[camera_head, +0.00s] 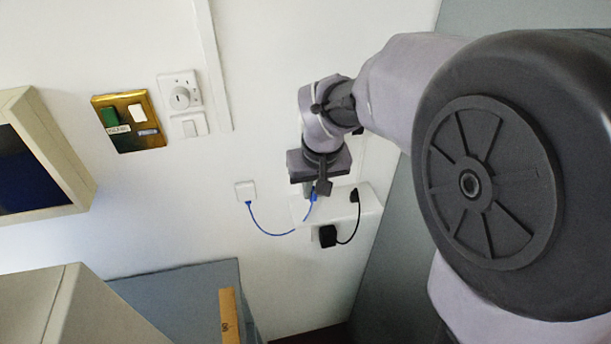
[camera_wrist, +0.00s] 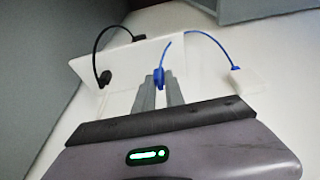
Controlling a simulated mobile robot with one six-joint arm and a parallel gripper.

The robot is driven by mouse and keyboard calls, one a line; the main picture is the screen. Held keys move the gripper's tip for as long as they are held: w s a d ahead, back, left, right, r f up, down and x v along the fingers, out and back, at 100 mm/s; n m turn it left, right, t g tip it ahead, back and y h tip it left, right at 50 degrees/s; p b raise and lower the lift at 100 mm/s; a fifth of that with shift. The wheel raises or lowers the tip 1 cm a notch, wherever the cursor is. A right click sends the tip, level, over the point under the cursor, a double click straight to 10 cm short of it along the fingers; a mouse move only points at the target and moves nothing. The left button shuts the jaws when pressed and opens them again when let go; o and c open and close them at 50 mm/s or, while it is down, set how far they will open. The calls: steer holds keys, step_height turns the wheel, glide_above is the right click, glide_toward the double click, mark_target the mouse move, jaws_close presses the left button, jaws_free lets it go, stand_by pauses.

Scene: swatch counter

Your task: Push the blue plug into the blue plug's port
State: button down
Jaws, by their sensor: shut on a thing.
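The blue plug (camera_head: 313,197) is between the fingertips of my gripper (camera_head: 310,188), in front of a white panel (camera_head: 369,206) on the wall. In the wrist view, my two grey fingers (camera_wrist: 163,88) are shut on the blue plug (camera_wrist: 158,77), close to the white panel (camera_wrist: 134,58). A blue cable (camera_head: 268,232) runs from the plug to a white wall box (camera_head: 245,191). The blue plug's port cannot be made out; plug and fingers cover that part of the panel. I cannot tell whether the plug touches the panel.
A black plug (camera_head: 327,236) with a looping black cable (camera_head: 357,224) is at the panel's lower edge. Switches (camera_head: 181,94) and a brass plate (camera_head: 130,121) are on the wall to the left. A grey surface (camera_head: 180,290) with a wooden piece (camera_head: 229,316) lies below.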

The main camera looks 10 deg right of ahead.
steer(key=s+r, duration=0.2)
steer(key=s, duration=1.4)
steer(key=shift+d, duration=0.1)
